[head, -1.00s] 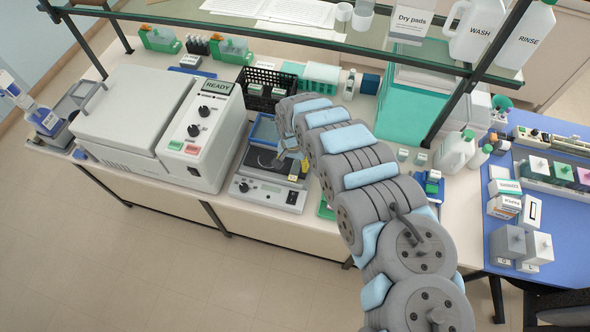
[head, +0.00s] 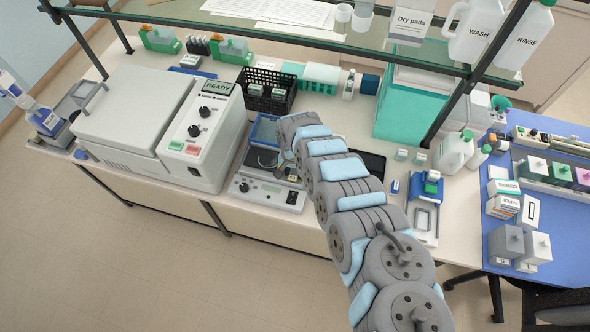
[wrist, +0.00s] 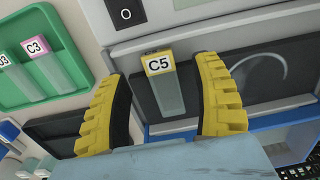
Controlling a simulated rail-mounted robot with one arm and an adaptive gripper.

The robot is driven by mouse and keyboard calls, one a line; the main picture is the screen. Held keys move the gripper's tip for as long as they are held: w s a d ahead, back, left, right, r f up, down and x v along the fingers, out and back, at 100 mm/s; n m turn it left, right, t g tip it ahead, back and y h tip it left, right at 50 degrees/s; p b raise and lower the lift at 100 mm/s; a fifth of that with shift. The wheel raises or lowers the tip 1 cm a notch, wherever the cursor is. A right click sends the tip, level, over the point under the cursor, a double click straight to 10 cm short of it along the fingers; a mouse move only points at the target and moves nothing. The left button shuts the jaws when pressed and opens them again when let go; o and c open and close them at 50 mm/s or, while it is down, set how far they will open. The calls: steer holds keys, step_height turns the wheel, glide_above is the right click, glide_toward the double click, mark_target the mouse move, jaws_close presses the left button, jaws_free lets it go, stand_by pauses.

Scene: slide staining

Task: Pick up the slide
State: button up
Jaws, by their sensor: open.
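The slide (wrist: 167,92), clear with a yellow label reading C5, lies on the dark plate of a white bench device. In the wrist view it sits between the two yellow ribbed fingers of my gripper (wrist: 159,68). The fingers are open, one on each side, with a visible gap to the slide. I cannot tell how high the fingertips are above the plate. In the head view the device (head: 268,193) stands right of the large machine, and my arm hides most of the gripper and slide.
A green tray (wrist: 88,84) with slides, one labelled C3, lies left in the wrist view. The large white machine marked READY (head: 140,120) stands left of the device. A black basket (head: 266,103) is behind it. A shelf with bottles spans above the bench's back.

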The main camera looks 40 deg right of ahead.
steer(key=shift+w+f, duration=0.1)
steer(key=shift+f, duration=0.8)
jaws_close()
